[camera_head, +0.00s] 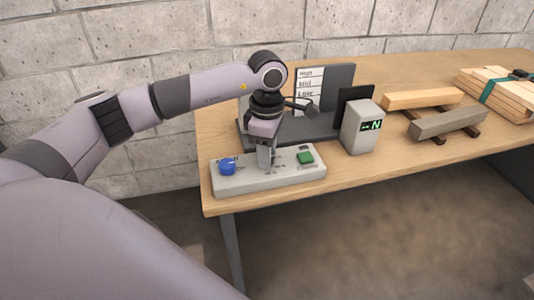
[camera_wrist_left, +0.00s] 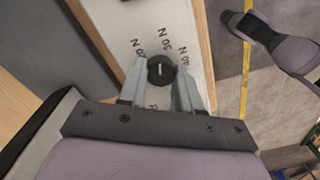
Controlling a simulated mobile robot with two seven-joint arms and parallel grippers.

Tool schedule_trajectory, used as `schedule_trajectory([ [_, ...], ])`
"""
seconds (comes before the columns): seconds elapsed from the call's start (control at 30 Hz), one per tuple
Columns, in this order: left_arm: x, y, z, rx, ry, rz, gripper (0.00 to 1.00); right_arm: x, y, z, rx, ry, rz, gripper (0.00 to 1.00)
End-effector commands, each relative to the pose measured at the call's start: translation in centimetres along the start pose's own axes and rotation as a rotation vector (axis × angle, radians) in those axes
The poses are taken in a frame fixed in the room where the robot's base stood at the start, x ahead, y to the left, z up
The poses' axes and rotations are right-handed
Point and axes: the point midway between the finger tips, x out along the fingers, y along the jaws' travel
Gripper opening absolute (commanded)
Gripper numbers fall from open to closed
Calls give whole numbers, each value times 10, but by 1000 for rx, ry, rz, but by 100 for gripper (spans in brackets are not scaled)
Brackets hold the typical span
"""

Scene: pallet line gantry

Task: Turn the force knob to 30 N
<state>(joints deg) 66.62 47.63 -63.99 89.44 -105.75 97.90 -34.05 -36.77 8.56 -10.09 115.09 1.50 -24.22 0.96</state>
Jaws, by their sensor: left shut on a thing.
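The grey control panel (camera_head: 235,184) lies at the table's near left corner in the head view, with a blue knob or button (camera_head: 227,166) and a green button (camera_head: 305,157). My left gripper (camera_head: 265,163) reaches down to its middle, hiding the force knob there. In the left wrist view the dark round force knob (camera_wrist_left: 160,71) sits between the fingers of my left gripper (camera_wrist_left: 160,76), which is shut on it. The knob's white mark runs roughly up the picture, towards the middle of several N labels; that label seems to read 30 N. The exact alignment is unclear.
A grey box with a small display reading N (camera_head: 361,127) stands right of the panel. Behind is a High/Mid/Low sign (camera_head: 310,85). Timber blocks (camera_head: 447,121) and strapped boards (camera_head: 495,100) lie further right on the wooden table (camera_head: 385,165).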

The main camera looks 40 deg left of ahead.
Motion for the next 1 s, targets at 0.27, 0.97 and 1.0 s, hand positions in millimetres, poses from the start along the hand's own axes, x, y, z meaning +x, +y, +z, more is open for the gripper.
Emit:
schedule_trajectory([
  [0.27,-2,1,0,134,-4,5,3,3,0,2,2,0,-2,43],
  [0.97,-2,1,1,184,-5,5,46,3,-1,1,3,1,-3,43],
  [1.0,-2,1,1,184,-4,4,59,3,-1,1,3,1,-3,43],
])
